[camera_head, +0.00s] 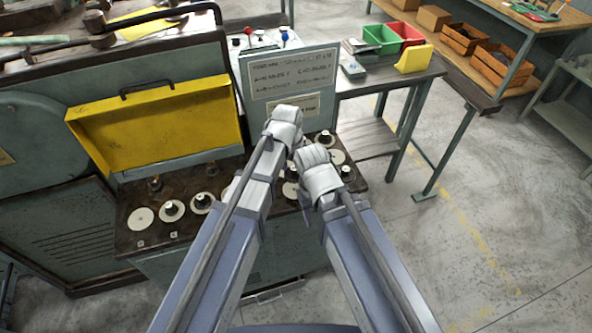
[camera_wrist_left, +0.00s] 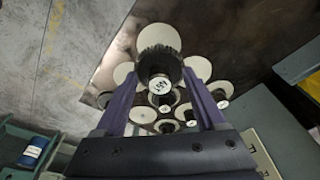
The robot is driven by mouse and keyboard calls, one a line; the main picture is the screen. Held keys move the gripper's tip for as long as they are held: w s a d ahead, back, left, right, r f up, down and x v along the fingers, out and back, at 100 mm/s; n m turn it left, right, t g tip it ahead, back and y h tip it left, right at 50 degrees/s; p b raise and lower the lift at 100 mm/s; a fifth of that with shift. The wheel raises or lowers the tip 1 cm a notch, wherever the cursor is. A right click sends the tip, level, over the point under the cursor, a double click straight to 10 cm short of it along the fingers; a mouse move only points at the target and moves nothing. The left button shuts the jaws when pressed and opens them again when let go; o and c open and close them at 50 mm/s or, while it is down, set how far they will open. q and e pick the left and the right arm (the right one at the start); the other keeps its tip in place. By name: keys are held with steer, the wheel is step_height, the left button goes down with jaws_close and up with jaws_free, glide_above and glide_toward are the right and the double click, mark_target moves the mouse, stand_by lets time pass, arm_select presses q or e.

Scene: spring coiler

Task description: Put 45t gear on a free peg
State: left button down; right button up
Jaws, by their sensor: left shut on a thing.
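In the left wrist view, my left gripper (camera_wrist_left: 160,76) has its two purple fingers on either side of a dark toothed gear (camera_wrist_left: 158,62) with a pale label, too small to read surely. It is shut on this gear, above white discs and dark knobbed parts. In the head view my left gripper (camera_head: 284,128) is over the right part of the machine's dark deck (camera_head: 122,240); its fingers and the gear are hidden. Two small brownish stubs (camera_head: 154,184) that look like pegs stand at the deck's back.
White discs (camera_head: 142,218), some carrying dark round parts (camera_head: 172,210), crowd the deck around both grippers. A yellow raised cover (camera_head: 160,125) and a grey sign panel (camera_head: 290,77) stand behind. A side table with green (camera_head: 380,38) and yellow bins (camera_head: 413,58) is at right.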

mark_target(295, 188)
arm_select(q)
steer(key=shift+f, duration=0.1)
step_height(295, 188, down, 6)
steer(key=b, duration=0.6)
steer(key=shift+f+b, duration=0.5)
steer(key=shift+b, duration=0.15)
stand_by(1.2)
jaws_free()
steer(key=shift+r, duration=0.1)
steer(key=r+p, duration=0.5)
steer(key=s+r+p, duration=0.1)
steer(key=r+p, duration=0.1)
steer(key=shift+a+r+p, duration=0.3)
steer(key=shift+r+p, duration=0.05)
steer(key=shift+p, duration=0.05)
